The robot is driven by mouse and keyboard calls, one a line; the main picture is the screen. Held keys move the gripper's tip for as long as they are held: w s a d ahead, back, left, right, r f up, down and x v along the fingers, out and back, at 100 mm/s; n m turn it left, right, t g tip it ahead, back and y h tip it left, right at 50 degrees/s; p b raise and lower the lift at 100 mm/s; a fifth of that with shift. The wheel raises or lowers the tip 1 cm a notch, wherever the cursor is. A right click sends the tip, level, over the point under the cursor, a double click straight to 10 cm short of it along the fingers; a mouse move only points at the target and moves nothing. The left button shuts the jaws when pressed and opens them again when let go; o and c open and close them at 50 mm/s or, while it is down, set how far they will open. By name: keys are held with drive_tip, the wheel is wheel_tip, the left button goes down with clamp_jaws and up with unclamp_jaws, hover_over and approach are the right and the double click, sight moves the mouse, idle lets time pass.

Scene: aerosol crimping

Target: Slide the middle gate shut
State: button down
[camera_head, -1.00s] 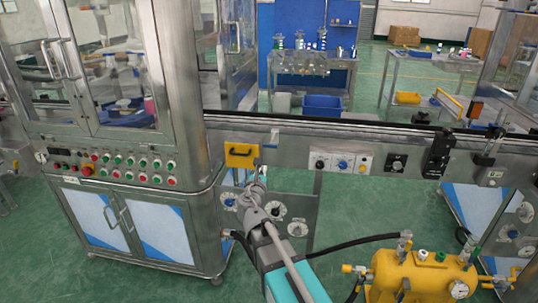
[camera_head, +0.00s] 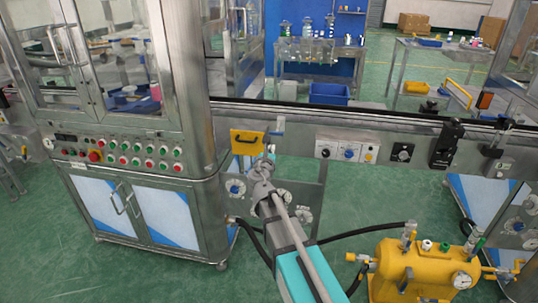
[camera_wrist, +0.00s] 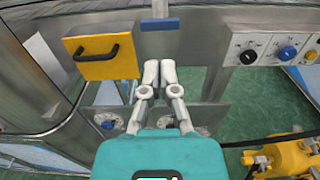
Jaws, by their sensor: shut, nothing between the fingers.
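A yellow plate with a black handle (camera_head: 247,142) is on the front of the steel conveyor rail, just right of the large cabinet. It is the only gate-like part I can pick out; I cannot tell for sure that it is the middle gate. It also shows at the upper left of the wrist view (camera_wrist: 104,57). My gripper (camera_head: 268,152) is shut and empty. In the wrist view its fingertips (camera_wrist: 159,70) are side by side, right of the yellow plate and below a small blue block (camera_wrist: 159,24) on the rail. I see no contact with the handle.
A steel cabinet (camera_head: 218,110) with buttons stands left. The conveyor rail (camera_head: 400,128) runs right, with knobs (camera_head: 350,153) and a black device (camera_head: 446,143). A yellow tank (camera_head: 415,270) with a black hose is at the lower right. Green floor is open between them.

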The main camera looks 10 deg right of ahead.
approach(278, 127)
drive_tip(key=x, duration=0.3)
drive_tip(key=shift+f, duration=0.25)
drive_tip(key=shift+w, duration=0.15)
drive_tip(key=x, duration=0.6)
drive_tip(key=shift+w+d, duration=0.1)
drive_tip(key=shift+w, duration=0.3)
drive_tip(key=shift+w+d+r, duration=0.1)
drive_tip(key=shift+s, duration=0.55)
drive_tip(key=v, duration=1.3)
drive_tip(key=shift+s+a, duration=0.3)
drive_tip(key=shift+s, duration=0.05)
